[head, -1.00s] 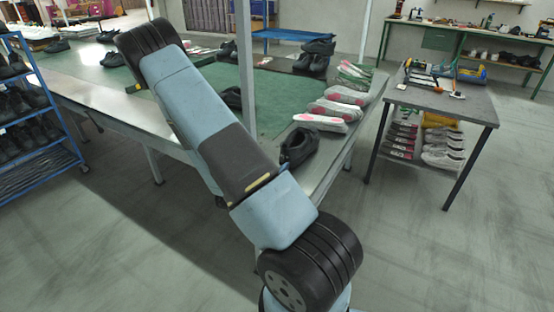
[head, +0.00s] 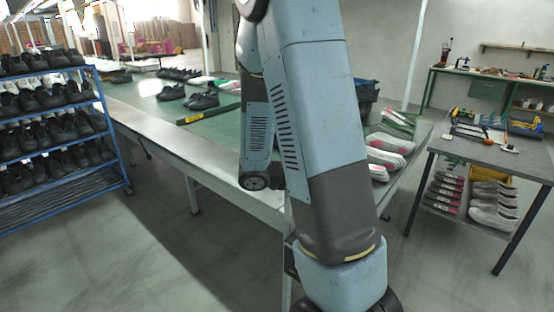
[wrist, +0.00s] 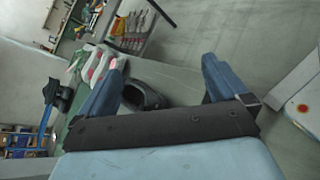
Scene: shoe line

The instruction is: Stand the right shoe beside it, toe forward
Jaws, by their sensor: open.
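A black shoe (wrist: 148,86) lies near the table edge in the wrist view, partly behind one finger. My gripper (wrist: 163,62) is open, its two blue fingers wide apart. The shoe appears between them, nearer the left finger, and nothing is held. I cannot tell how far the shoe is from the fingers. In the head view my arm covers the near table corner, hiding the gripper and most or all of this shoe. A black pair (head: 203,101) and another black shoe (head: 170,93) stand farther back on the green table top (head: 222,124).
Light shoes with pink insides (head: 388,142) line the table's right end. A grey side table (head: 480,150) with tools and shoes below stands at right. Floor between them is clear.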

